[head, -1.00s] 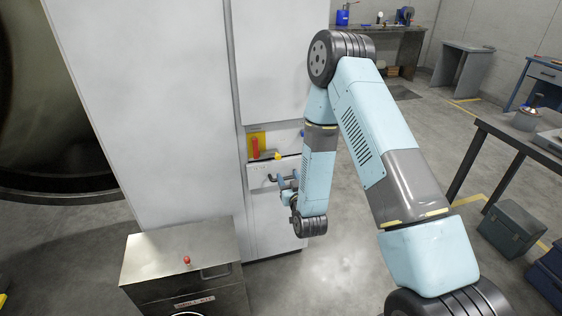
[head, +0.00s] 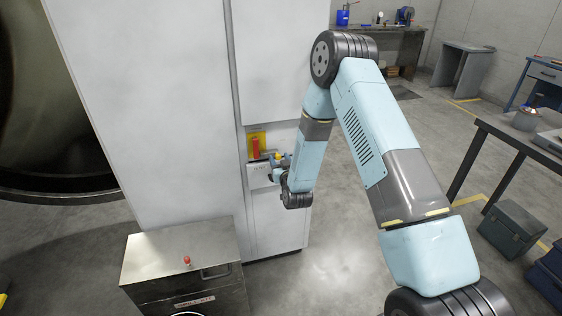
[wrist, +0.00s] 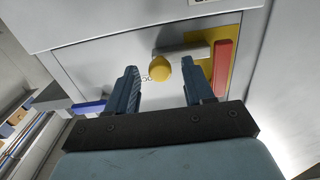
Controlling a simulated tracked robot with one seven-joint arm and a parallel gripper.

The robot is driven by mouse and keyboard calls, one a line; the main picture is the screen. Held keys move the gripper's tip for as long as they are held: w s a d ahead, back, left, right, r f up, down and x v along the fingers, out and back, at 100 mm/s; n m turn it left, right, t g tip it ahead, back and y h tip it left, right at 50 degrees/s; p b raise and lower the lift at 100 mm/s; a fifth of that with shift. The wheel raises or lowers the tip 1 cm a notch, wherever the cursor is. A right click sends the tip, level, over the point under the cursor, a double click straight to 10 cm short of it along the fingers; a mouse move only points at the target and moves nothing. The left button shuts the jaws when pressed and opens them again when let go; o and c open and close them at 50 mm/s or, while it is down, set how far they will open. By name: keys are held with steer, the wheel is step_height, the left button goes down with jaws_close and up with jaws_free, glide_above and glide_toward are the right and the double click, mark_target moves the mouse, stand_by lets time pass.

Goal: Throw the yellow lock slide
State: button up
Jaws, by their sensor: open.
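A red bar (wrist: 222,68) stands on that plate to the right. My gripper (wrist: 160,82) is open, its two fingers spread to either side of the knob in the picture. No contact with the knob shows. In the head view my gripper (head: 279,165) is close to the cabinet front, and it partly hides the knob there.
The tall white cabinet (head: 160,110) fills the left, with a dark round opening beside it. A steel box with a red knob (head: 187,260) stands in front. A blue part (wrist: 88,107) lies left of the fingers in the wrist view. Open floor lies right of the cabinet.

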jaws_close()
stand_by(0.4)
